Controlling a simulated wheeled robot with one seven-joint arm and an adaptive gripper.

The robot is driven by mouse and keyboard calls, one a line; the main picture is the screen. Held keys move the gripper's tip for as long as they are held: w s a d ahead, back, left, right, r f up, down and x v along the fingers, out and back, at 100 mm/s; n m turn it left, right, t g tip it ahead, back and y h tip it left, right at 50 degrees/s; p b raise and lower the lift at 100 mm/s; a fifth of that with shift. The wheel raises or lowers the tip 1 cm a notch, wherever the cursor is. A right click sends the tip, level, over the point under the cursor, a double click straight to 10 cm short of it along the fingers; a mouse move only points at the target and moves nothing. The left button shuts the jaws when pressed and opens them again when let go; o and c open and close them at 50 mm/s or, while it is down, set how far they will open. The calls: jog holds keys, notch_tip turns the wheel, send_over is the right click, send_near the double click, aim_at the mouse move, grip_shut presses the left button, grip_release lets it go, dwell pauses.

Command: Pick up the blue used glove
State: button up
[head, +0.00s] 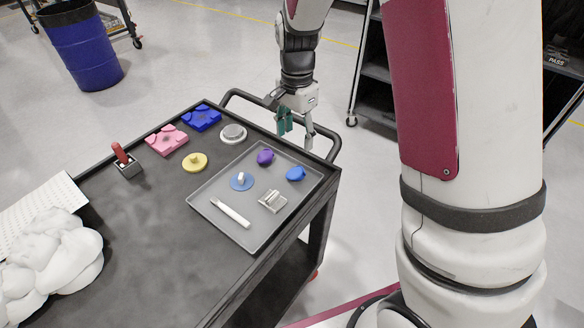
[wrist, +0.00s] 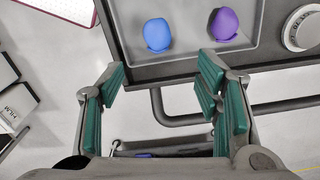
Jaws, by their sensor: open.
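A small crumpled blue item (head: 296,174), which looks like the blue used glove, lies in the grey tray (head: 216,179) near its right corner. In the wrist view the blue glove (wrist: 157,34) is at the top, ahead of the fingertips. My gripper (head: 296,128) is open and empty, with green finger pads, beyond the cart's far right edge by the handle. In the wrist view my gripper (wrist: 162,85) has its fingers wide apart, with the tray rim and floor between them. Nothing touches the glove.
A purple crumpled item (head: 265,157) lies close to the glove. The cart handle (head: 333,137) rises near my gripper. A white round dial (head: 233,133) stands outside the tray.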

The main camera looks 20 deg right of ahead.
send_over(295, 171)
notch_tip(295, 171, down, 8)
jog(key=shift+w+d+r, duration=0.15)
jog(key=shift+r, duration=0.05)
jog(key=shift+s+f+p, duration=0.2)
jog(key=shift+f+p, duration=0.2)
jog(key=shift+f, duration=2.3)
jog(key=c, duration=0.8)
